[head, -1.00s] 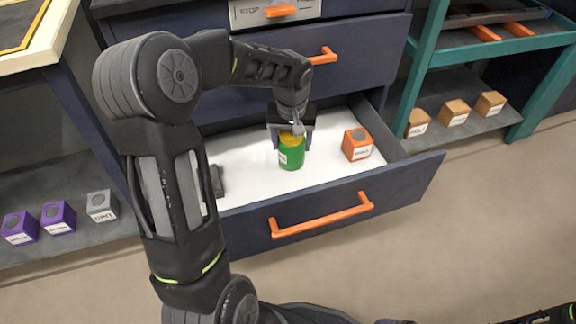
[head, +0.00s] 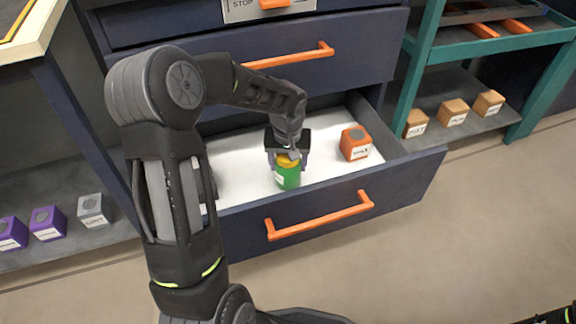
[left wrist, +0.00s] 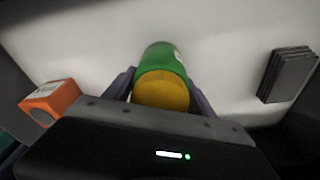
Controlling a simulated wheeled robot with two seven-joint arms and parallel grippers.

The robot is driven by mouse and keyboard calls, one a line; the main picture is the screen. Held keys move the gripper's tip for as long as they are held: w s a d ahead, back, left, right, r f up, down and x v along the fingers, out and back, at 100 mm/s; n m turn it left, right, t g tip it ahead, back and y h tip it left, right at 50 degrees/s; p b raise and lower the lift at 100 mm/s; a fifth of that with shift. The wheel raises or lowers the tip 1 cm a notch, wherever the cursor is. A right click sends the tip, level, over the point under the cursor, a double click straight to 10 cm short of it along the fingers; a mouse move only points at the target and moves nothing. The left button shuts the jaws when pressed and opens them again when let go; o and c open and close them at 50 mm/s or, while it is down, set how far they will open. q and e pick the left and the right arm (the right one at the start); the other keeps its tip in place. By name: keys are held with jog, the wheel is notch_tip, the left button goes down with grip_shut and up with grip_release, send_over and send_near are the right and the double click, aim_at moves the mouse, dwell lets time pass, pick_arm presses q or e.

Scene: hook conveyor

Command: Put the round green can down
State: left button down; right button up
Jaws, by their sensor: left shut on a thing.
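The round green can (head: 288,178) has a yellow-orange top and a white label. My left gripper (head: 287,158) is shut on it from above, inside the open drawer (head: 235,165). The can is upright or nearly so; whether its base touches the white drawer floor I cannot tell. In the left wrist view the can (left wrist: 162,85) sits between the two fingers (left wrist: 162,92), its yellow top towards the camera. My right gripper is not in view.
An orange labelled cube (head: 355,143) stands to the right in the drawer. A dark grey stack (left wrist: 289,74) lies at the other side. The drawer's front with its orange handle (head: 320,215) and its side walls bound the space. White floor around the can is clear.

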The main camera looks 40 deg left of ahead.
pick_arm(q)
jog(key=shift+f, duration=0.1)
jog(key=shift+c, duration=1.5)
grip_release()
jog(key=shift+r+p, duration=0.3)
jog(key=shift+r, duration=0.4)
jog(key=r+p, duration=0.1)
jog(key=r, duration=0.2)
jog(key=s+r+p, duration=0.1)
jog(key=r, duration=0.3)
jog(key=d+r+p, duration=0.1)
jog(key=r+p, duration=0.1)
jog(key=r, duration=0.1)
jog(key=shift+s+r, duration=0.25)
jog(key=shift+r, duration=0.15)
